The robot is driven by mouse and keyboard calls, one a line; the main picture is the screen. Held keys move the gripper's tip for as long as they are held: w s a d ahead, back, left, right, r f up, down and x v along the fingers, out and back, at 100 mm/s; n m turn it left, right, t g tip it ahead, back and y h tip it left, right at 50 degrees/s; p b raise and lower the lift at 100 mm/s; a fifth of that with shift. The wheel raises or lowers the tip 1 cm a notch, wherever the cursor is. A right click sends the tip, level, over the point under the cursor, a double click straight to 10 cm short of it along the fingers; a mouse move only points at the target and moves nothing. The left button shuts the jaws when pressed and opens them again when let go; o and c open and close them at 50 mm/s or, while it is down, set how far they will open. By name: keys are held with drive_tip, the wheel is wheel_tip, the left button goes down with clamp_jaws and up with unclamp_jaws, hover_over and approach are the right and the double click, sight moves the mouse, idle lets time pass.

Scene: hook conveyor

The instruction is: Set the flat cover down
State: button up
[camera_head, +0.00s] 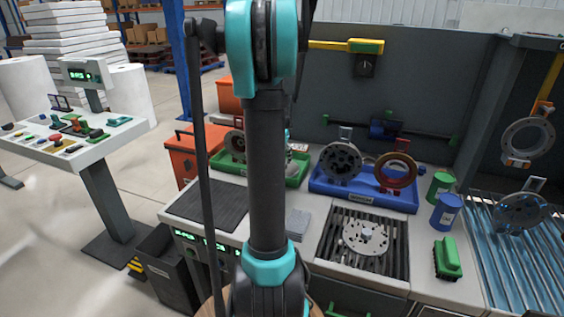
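A pale grey flat round plate with holes (365,237), which looks like the flat cover, lies on a dark slatted grate (335,249) set in the workbench. No gripper holds or touches it in this view. My arm rises through the middle of the picture and hides part of the bench. My gripper is not visible, so I cannot see whether it holds anything.
A blue tray (362,200) holds a dark flanged part (341,161) and a reddish-brown ring (396,171). A green tray (295,178) stands behind my arm. Green (440,186) and blue (446,213) canisters stand right. A dark mat (207,205) is bare.

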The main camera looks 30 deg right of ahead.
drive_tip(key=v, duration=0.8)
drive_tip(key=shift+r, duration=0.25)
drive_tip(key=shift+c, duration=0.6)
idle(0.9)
